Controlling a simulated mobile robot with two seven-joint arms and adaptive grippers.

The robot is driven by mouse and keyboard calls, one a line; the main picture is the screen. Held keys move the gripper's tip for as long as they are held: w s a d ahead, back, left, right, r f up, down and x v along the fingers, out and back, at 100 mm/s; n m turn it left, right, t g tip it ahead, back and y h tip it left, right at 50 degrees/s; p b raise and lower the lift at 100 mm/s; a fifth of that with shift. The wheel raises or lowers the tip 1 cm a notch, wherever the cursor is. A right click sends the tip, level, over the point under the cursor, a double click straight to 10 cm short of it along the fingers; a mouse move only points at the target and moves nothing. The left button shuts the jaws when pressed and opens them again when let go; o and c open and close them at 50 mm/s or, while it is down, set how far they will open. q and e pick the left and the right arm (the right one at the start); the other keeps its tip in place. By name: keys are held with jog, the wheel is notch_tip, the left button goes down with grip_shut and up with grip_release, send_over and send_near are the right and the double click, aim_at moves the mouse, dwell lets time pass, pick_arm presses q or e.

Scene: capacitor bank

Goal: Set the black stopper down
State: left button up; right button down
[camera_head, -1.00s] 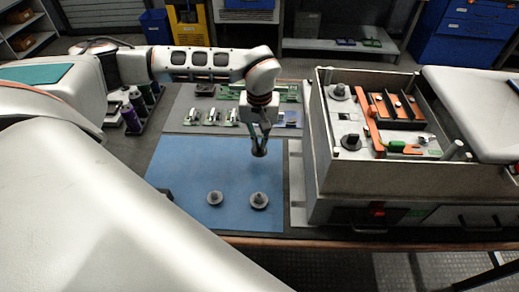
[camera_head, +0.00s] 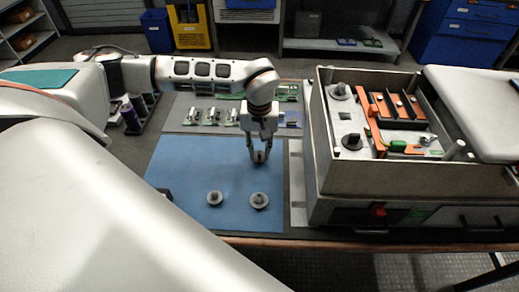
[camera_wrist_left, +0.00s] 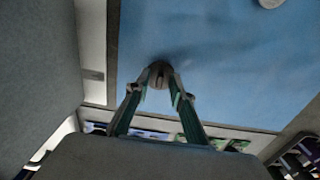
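My left gripper (camera_head: 259,160) points down at the blue mat (camera_head: 205,170), near its right edge. Its fingers close around a small dark, rounded piece, which looks like the black stopper (camera_wrist_left: 160,74). In the left wrist view the piece sits between the two fingertips over the blue mat. The fingers partly hide it, and I cannot tell whether it touches the mat. Another black knob-shaped piece (camera_head: 352,141) stands on a white panel inside the open cabinet. My right gripper is not in view.
Two grey stoppers stand on the mat's front part, one left (camera_head: 214,198) and one right (camera_head: 259,200). The open metal cabinet (camera_head: 400,178) rises right of the mat. Green circuit boards (camera_head: 225,117) lie behind it. The mat's middle left is clear.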

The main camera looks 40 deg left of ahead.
aim_at(260, 152)
pick_arm(q)
notch_tip(260, 152, up, 12)
jog(key=p, duration=0.1)
jog(key=shift+r, duration=0.15)
dwell(0.7)
